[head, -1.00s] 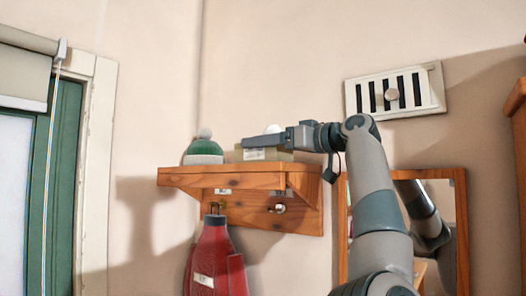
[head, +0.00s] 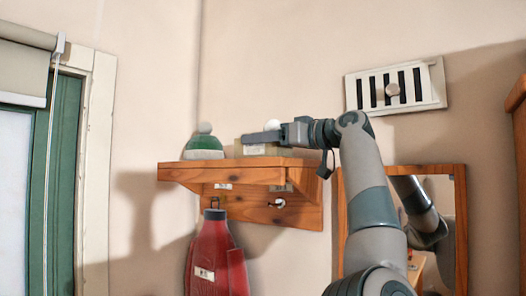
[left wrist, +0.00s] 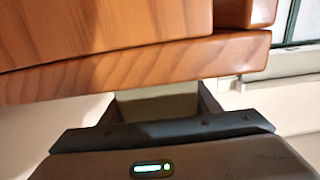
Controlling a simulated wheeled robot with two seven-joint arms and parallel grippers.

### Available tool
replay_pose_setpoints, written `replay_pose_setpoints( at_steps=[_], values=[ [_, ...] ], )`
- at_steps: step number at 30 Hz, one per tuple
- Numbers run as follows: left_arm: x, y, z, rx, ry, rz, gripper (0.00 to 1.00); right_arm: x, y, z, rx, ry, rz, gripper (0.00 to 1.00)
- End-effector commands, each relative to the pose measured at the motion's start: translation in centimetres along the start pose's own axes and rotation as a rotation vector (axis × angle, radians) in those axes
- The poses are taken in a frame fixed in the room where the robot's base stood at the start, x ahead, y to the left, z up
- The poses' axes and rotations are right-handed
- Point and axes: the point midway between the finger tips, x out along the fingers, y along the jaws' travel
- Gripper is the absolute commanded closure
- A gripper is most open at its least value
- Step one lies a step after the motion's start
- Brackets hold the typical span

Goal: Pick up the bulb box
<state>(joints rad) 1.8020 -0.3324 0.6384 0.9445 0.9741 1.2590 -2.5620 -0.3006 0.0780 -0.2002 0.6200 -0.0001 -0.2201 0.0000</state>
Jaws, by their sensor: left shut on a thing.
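The bulb box (head: 242,149) is a small beige box with a white label, on top of the wooden shelf (head: 190,174) in the head view. A round white bulb shape (head: 273,125) shows above it, partly behind my gripper. My left gripper (head: 262,137) reaches in from the right and is shut on the box; its fingers hide part of the box's upper front. In the left wrist view a pale box face (left wrist: 157,105) fills the space between the two fingers. I cannot tell whether the box still touches the shelf. My right gripper is out of view.
A green and white bobble hat (head: 205,145) sits left of the box. A red bag (head: 215,262) hangs below the shelf. A mirror (head: 458,225) is at the lower right, and a wall vent (head: 438,84) is above. The wall space above the shelf is clear.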

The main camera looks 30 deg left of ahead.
Motion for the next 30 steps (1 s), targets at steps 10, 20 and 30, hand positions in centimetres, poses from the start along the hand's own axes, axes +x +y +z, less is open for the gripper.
replay_pose_setpoints(
  at_steps=[10,20,30],
  values=[
    [0.0,0.0,-0.5,0.000,0.000,0.000,0.66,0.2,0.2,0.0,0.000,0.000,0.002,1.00],
    [0.0,0.0,-2.9,-0.001,0.000,0.000,0.66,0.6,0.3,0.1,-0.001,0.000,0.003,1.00],
    [-1.9,-0.1,-5.2,0.000,0.001,0.003,0.66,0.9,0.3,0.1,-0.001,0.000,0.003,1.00]
  ],
)
